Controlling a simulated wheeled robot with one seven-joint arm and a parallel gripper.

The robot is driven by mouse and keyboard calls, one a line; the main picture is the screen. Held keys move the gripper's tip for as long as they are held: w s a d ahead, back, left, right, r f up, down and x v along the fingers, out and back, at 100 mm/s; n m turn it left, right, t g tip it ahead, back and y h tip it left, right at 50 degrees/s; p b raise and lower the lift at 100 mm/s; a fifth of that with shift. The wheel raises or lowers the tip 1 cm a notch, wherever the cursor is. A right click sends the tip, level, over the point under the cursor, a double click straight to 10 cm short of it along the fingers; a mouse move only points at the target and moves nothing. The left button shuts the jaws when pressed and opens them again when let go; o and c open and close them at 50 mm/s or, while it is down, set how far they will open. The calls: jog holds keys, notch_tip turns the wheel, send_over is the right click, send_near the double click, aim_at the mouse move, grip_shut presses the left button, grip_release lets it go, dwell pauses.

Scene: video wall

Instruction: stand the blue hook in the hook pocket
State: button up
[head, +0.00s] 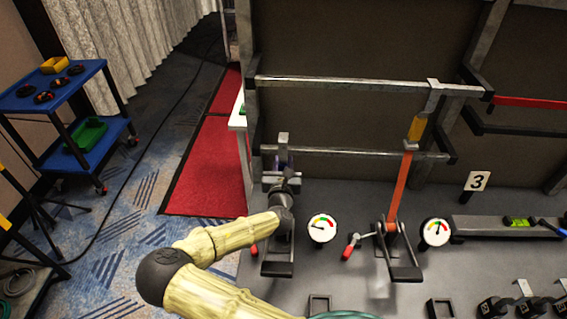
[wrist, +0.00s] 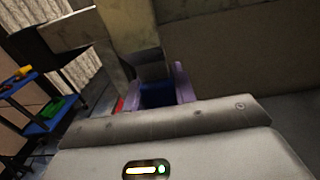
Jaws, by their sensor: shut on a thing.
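My gripper (head: 284,161) is at the lower rail on the left, in front of an upright grey metal bracket. In the wrist view its purple fingers (wrist: 160,84) are shut on a dark blue piece, which I take for the blue hook (wrist: 157,97). Most of the hook is hidden by the fingers and the bracket. The grey bracket (wrist: 128,38) stands close in front of the fingers; whether it touches the hook I cannot tell. Two small dark square frames (head: 319,305) and (head: 440,308) are at the bench's front; I cannot tell which is the hook pocket.
An orange strap (head: 399,185) runs from a ratchet (head: 392,250) up to a yellow hook on the rail. Another ratchet (head: 278,262) lies beneath my arm. Two gauges (head: 322,228) and (head: 437,232) and a level (head: 518,222) are near. A blue cart (head: 55,90) stands far left.

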jog(key=s, duration=0.7)
jog(key=shift+s+a, duration=0.15)
dwell(1.1)
